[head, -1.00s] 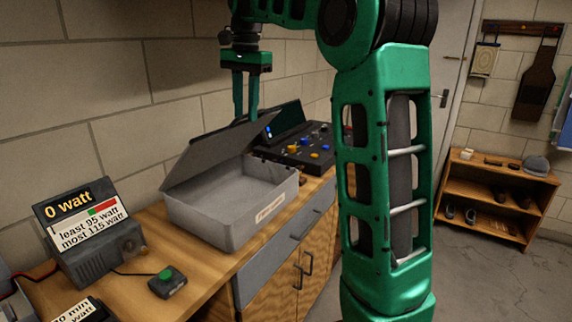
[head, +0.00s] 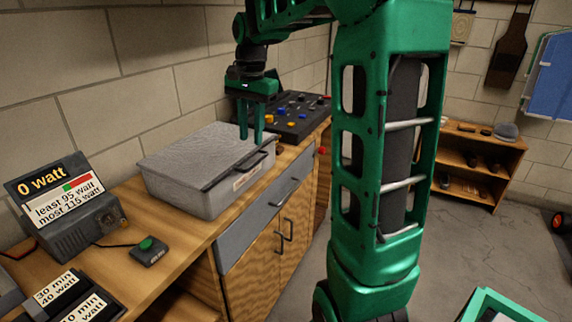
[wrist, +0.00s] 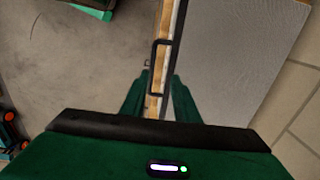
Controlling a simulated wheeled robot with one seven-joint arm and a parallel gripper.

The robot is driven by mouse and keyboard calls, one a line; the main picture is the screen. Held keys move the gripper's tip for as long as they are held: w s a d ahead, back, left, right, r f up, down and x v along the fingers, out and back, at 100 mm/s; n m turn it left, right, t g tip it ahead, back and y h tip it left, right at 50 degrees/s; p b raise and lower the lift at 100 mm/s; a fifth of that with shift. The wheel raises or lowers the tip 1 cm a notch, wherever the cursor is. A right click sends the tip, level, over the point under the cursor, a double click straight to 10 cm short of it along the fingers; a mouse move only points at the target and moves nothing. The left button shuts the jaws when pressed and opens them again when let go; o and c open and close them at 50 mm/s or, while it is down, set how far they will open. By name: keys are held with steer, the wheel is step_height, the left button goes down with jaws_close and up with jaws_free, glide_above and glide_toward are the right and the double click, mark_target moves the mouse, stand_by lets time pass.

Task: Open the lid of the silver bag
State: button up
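The silver bag (head: 189,193) is a grey box-like case on the wooden counter, with a pale label on its front. Its textured lid (head: 198,150) lies down over it in the head view; the lid also fills the right of the wrist view (wrist: 235,55). A dark handle (head: 250,160) runs along the lid's front edge. My gripper (head: 251,137) points down over that edge with its fingers apart. In the wrist view the handle (wrist: 154,66) shows between the spread fingers of my gripper (wrist: 160,80). I cannot tell whether they touch it.
A black control panel (head: 294,112) with coloured knobs stands behind the bag. A watt display (head: 70,205) and a green-button box (head: 149,251) are to the left. Cabinet doors (head: 268,262) are below.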

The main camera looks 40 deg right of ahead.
mark_target(257, 162)
steer(key=shift+t+y, duration=0.3)
steer(key=shift+t, duration=0.3)
steer(key=f, duration=0.2)
steer(key=s+f, duration=0.1)
steer(key=f, duration=0.4)
steer(key=shift+s+d, duration=0.3)
steer(key=shift+s, duration=0.05)
step_height(257, 162, up, 11)
steer(key=s, duration=0.2)
steer(key=s+f+n, duration=0.1)
steer(key=s+f, duration=0.2)
steer(key=s, duration=0.3)
steer(key=s+a+f+n, duration=0.1)
steer(key=s+f+n, duration=0.1)
steer(key=s+f, duration=0.2)
steer(key=shift+s+n+g, duration=0.3)
steer(key=shift+s+g, duration=0.1)
steer(key=shift+s, duration=0.65)
steer(key=shift+a, duration=0.1)
